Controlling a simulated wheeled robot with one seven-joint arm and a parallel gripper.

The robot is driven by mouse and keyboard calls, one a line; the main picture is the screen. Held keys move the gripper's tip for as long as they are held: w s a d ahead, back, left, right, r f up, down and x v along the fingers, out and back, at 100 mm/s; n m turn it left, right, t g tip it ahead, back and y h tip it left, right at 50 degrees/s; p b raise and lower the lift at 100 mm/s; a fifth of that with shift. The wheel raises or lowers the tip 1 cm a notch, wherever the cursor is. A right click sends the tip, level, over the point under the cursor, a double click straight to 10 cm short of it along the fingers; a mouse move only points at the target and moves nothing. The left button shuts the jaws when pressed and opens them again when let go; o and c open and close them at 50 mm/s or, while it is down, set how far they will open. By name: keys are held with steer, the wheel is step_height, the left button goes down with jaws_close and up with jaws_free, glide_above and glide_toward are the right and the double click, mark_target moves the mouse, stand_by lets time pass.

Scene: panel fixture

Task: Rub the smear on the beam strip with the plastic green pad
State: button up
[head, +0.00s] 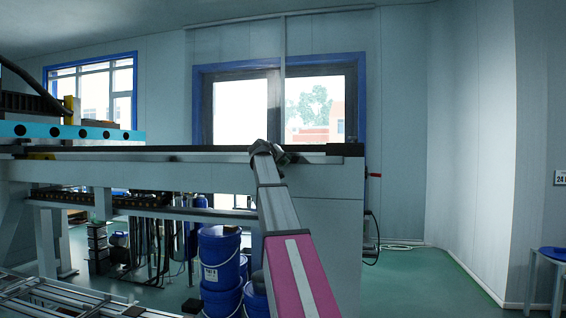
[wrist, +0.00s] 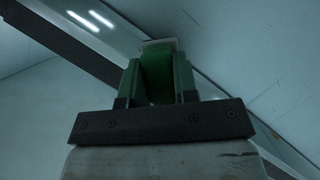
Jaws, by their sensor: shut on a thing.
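My gripper (wrist: 158,78) is shut on the green pad (wrist: 157,66), which stands upright between its two green fingers. The pad has a pale upper end. In the head view my gripper (head: 266,150) is small and dark, at the top of the beam (head: 325,181), near its right part; the pad cannot be made out there. A long dark strip (head: 190,150) runs along the beam top. In the wrist view a dark diagonal band (wrist: 75,42) passes behind the pad; I cannot tell whether the pad touches it. I cannot make out the smear.
A light-blue rail with holes (head: 70,132) lies over the beam's left part. Blue buckets (head: 220,255) stand under the beam, and a metal frame (head: 60,300) lies at the front left. A blue stool (head: 550,255) is at the far right.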

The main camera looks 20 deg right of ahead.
steer(key=shift+w, duration=0.15)
steer(key=shift+s+a, duration=0.55)
steer(key=shift+s, duration=0.3)
steer(key=shift+s+a, duration=0.6)
steer(key=shift+s, duration=0.2)
steer(key=shift+s+a, duration=0.55)
steer(key=shift+s, duration=0.3)
steer(key=shift+s, duration=0.1)
steer(key=shift+s+a, duration=0.4)
steer(key=shift+s, duration=0.2)
steer(key=shift+s+a, duration=0.4)
steer(key=shift+s, duration=0.2)
